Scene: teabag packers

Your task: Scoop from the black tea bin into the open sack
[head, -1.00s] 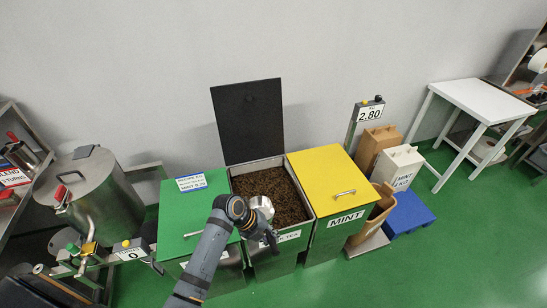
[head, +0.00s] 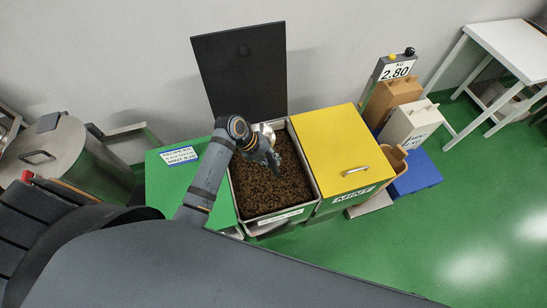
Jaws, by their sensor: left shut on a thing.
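The black tea bin (head: 283,216) stands open in the middle of the head view, full of dark loose tea (head: 268,190), its black lid (head: 240,70) raised at the back. My left gripper (head: 272,160) hangs over the back part of the tea. It is shut on a silvery metal scoop (head: 268,128), which is mostly hidden by the gripper; I cannot tell whether it touches the tea or holds any. The open brown sack (head: 397,158) stands right of the mint bin, partly hidden by it. My right gripper is not in view.
The closed yellow mint bin (head: 335,140) lies between the tea bin and the sack. A closed green bin (head: 165,190) is on the left. A scale display (head: 396,70) reads 2.80 kg. Closed brown and white sacks (head: 412,124) and a blue platform (head: 418,172) stand at right.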

